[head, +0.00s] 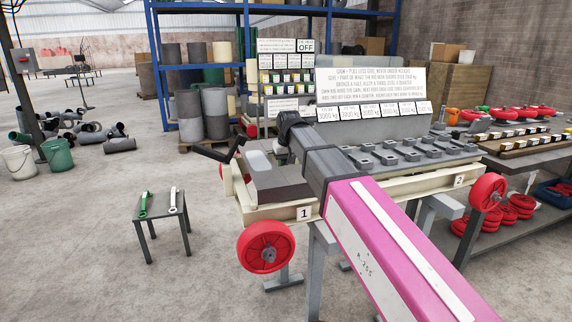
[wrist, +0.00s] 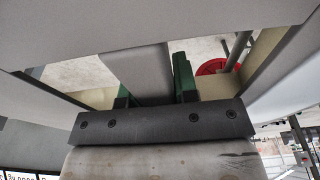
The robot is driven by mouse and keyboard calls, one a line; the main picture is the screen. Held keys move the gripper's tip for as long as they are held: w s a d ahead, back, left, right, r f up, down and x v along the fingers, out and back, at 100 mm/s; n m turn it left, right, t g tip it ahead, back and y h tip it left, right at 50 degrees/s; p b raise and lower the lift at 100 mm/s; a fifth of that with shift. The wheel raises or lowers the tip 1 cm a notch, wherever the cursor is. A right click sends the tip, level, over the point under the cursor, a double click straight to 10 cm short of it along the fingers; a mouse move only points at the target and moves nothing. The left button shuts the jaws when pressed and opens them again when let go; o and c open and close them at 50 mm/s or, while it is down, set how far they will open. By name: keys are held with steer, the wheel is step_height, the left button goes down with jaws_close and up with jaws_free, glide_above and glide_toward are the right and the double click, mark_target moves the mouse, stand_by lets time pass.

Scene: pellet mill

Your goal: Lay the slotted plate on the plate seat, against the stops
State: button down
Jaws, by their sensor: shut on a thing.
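In the wrist view my gripper (wrist: 155,90) has its green fingers closed on a light grey bar between two openings. This bar looks like part of the slotted plate (wrist: 139,68), whose grey surfaces spread around the openings. Cream frame, floor and a red wheel show through the openings. In the head view the gripper is hidden behind my arm, near the left end of the cream bench (head: 262,214). A light grey piece (head: 258,160) and a darker grey block (head: 282,184) show there. I cannot make out the plate seat or its stops, nor whether the plate touches anything.
Red handwheels sit at the bench front, left (head: 265,246) and right (head: 488,191). Grey blocks (head: 400,154) cover the bench's right half. A white sign board (head: 370,91) stands behind. A small table (head: 161,212) with two wrenches stands left, with open floor around it.

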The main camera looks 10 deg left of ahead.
steer(key=shift+f, duration=0.5)
stand_by(0.7)
steer(key=shift+c, duration=0.3)
jaws_free()
steer(key=shift+r, duration=0.1)
steer(key=shift+o, duration=0.3)
steer(key=shift+s+d+r, duration=0.15)
steer(key=shift+s+r, duration=0.05)
steer(key=shift+r, duration=1.1)
steer(key=shift+s+d+r, duration=0.1)
steer(key=shift+s+r, duration=0.1)
steer(key=shift+r, duration=1.15)
steer(key=shift+s+d+r, duration=0.15)
steer(key=shift+s+r, duration=0.05)
steer(key=shift+r, duration=1.1)
steer(key=shift+s+r, duration=0.1)
steer(key=shift+r, duration=0.25)
